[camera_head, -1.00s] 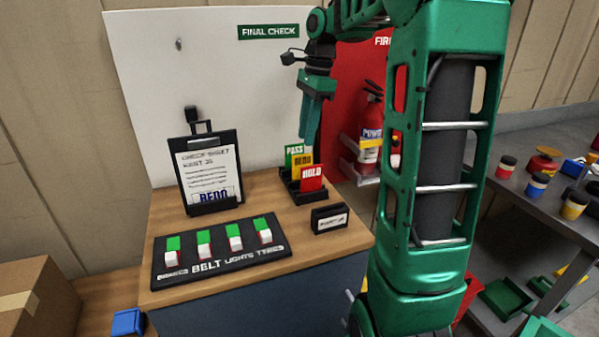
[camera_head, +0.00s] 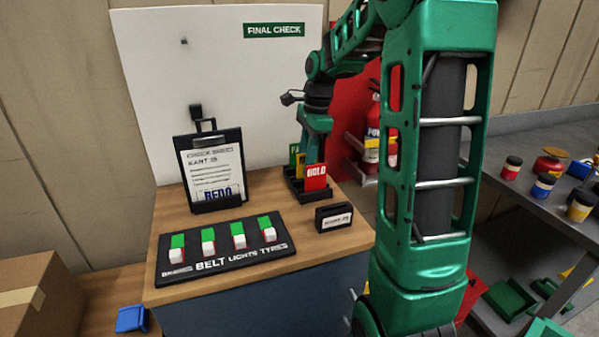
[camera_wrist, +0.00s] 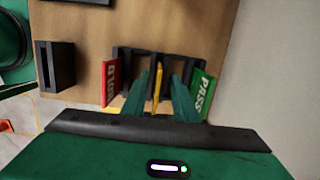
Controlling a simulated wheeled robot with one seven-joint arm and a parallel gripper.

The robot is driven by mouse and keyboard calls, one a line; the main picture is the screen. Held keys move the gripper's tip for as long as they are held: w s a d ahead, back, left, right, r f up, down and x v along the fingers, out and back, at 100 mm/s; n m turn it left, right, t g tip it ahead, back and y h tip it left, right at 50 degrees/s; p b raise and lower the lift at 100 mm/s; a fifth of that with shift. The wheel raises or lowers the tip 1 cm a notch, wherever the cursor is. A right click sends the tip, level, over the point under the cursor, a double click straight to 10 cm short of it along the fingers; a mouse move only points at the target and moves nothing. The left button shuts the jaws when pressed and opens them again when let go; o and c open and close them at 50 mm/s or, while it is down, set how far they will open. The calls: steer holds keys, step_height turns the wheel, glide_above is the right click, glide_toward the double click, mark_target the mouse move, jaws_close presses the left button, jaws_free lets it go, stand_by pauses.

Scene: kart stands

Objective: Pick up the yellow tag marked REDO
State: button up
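The yellow tag (camera_wrist: 158,84) stands on edge in a black rack (camera_wrist: 186,66) between the red HOLD tag (camera_wrist: 111,80) and the green PASS tag (camera_wrist: 204,92). In the wrist view my gripper (camera_wrist: 161,92) is open, with one green finger on each side of the yellow tag and small gaps beside it. In the head view my gripper (camera_head: 311,150) is down at the rack (camera_head: 293,190). It hides much of the yellow tag (camera_head: 300,166) and its lettering. The red HOLD tag (camera_head: 316,177) stands in front.
A clipboard (camera_head: 211,170) with a check sheet stands left of the rack. A black switch panel (camera_head: 220,250) and a small black label holder (camera_head: 334,217) lie in front. A white FINAL CHECK board (camera_head: 230,80) rises behind. A fire extinguisher (camera_head: 374,140) is to the right.

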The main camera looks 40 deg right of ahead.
jaws_close()
steer(key=shift+r, duration=0.15)
